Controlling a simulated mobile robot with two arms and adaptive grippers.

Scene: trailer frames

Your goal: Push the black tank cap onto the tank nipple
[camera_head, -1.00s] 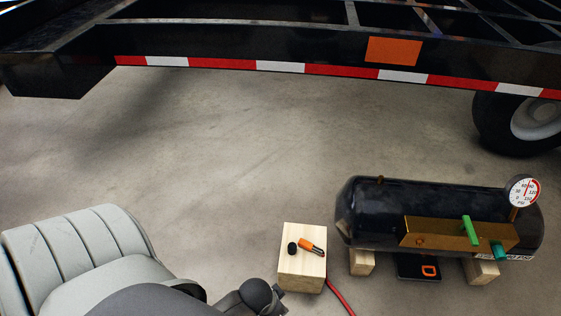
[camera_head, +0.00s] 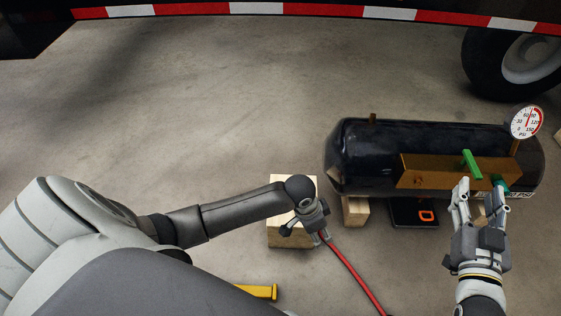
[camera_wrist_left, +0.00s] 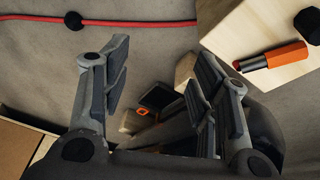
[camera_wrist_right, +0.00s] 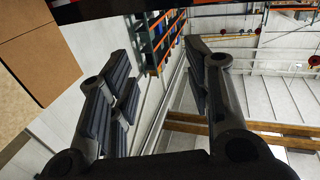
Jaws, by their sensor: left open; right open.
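The black tank (camera_head: 365,160) lies on wooden supports at the right, with a tan bracket on its front. A small brown fitting (camera_head: 373,119) stands on its top left; I cannot tell which fitting is the nipple. The black cap (camera_wrist_left: 310,22) sits on a wooden block (camera_wrist_left: 255,35) beside an orange-and-black marker (camera_wrist_left: 275,58), as the left wrist view shows. My left gripper (camera_head: 322,240) is open and empty just by the block, covering part of it in the head view. My right gripper (camera_head: 481,190) is open and empty in front of the tank's right end.
A green handle (camera_head: 471,164), a teal fitting (camera_head: 501,183) and a pressure gauge (camera_head: 526,122) are at the tank's right. A red hose (camera_head: 352,270) runs along the floor. A black-and-orange device (camera_head: 412,212) lies below the tank. The floor behind is clear up to the trailer.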

